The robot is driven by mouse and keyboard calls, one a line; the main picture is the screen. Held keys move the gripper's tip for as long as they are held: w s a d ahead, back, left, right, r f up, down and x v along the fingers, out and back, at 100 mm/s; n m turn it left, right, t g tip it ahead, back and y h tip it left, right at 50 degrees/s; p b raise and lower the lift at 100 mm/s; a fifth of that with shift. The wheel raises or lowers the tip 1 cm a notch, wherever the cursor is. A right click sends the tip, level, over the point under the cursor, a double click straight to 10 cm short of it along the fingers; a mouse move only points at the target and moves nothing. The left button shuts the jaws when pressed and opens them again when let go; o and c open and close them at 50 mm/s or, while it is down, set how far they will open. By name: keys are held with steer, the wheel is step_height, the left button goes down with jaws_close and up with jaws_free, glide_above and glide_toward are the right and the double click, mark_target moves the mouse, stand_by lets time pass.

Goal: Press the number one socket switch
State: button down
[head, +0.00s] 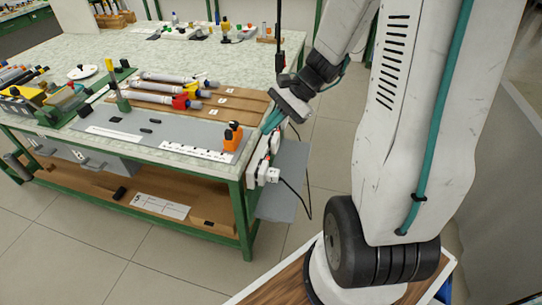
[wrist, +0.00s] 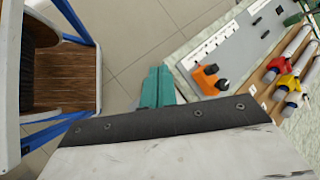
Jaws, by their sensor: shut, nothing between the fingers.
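A white socket strip (head: 258,165) with small red parts is mounted on the table's right end, below the tabletop edge. I cannot read any socket numbers on it, and its upper part is partly hidden by my gripper. A white plug (head: 271,175) with a black cable sits at its lower near end. My gripper (head: 270,123) has teal fingers and is just above the strip, beside the table's right edge. I cannot tell whether it touches a switch. In the wrist view the gripper fingers (wrist: 157,86) are together and empty, over the floor beside the table; the strip is not seen there.
The tabletop (head: 200,62) carries an orange holder (head: 233,137) near the corner, a grey mat (head: 150,130) and several rods on a brown numbered board (head: 235,104). The black cable (head: 300,200) hangs in a loop beside a grey panel (head: 286,165).

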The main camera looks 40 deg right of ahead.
steer(key=d+f+m+t, duration=0.2)
steer(key=d+f+m, duration=0.5)
steer(key=f, duration=0.3)
steer(key=d+f+m+t+h, duration=0.1)
steer(key=d+f+m+t, duration=0.2)
steer(key=d+f+m, duration=0.3)
steer(key=d+f, duration=0.3)
steer(key=f, duration=0.1)
steer(key=shift+d+f+m+t+h, duration=0.2)
steer(key=shift+f+m+t+h, duration=0.1)
steer(key=shift+m, duration=0.1)
steer(key=w+a+r+x, duration=0.1)
steer(key=r+x, duration=0.1)
steer(key=x, duration=1)
steer(key=shift+w+a, duration=0.3)
steer(key=shift+w, duration=0.05)
steer(key=shift+f, duration=0.1)
